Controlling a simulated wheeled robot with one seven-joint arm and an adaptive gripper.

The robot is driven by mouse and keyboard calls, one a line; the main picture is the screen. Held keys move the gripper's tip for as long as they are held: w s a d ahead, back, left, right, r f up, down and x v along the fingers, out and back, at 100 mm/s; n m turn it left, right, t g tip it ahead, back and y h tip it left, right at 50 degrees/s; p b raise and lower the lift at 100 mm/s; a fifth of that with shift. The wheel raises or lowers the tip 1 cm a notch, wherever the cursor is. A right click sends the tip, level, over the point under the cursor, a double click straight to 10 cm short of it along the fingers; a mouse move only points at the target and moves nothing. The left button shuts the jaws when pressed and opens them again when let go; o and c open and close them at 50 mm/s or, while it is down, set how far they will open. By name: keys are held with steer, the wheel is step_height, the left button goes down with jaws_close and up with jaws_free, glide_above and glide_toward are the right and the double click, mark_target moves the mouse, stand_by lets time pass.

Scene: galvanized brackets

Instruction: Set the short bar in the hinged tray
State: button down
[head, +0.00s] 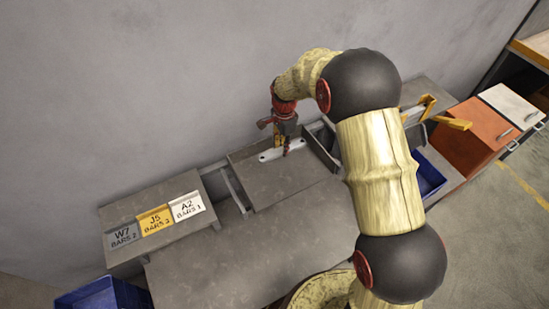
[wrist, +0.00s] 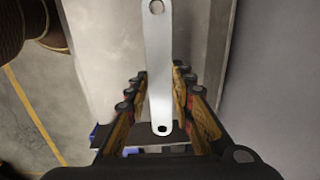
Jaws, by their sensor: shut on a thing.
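My gripper (head: 284,147) points down at the back of the bench and is shut on a pale metal bar (head: 268,156) with a hole near each end. In the wrist view the bar (wrist: 158,70) runs lengthwise between the two fingers (wrist: 160,98). The bar is over a grey flat panel with raised side edges, which looks like the hinged tray (head: 275,185). I cannot tell whether the bar touches it. No hinge shows clearly.
A grey block at the left carries grey (head: 122,236), yellow (head: 155,220) and white (head: 187,206) bar labels. Blue bins stand at lower left (head: 100,297) and right (head: 428,178). A yellow bracket (head: 447,122) and orange cabinet (head: 470,140) are at right. The front benchtop (head: 250,255) is clear.

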mark_target(274, 161)
steer(key=a+f, duration=0.1)
steer(key=w+a+f, duration=0.1)
steer(key=f, duration=0.1)
steer(key=shift+a+f+b, duration=0.3)
steer(key=shift+a+b, duration=0.05)
steer(key=shift+b, duration=0.05)
steer(key=shift+w+a+f+b, duration=0.15)
steer(key=shift+f+b, duration=0.4)
steer(key=shift+f, duration=1.05)
steer(key=shift+f, duration=0.1)
steer(key=c, duration=1.5)
jaws_free()
steer(key=shift+c, duration=0.2)
step_height(274, 161, up, 12)
steer(key=p, duration=0.3)
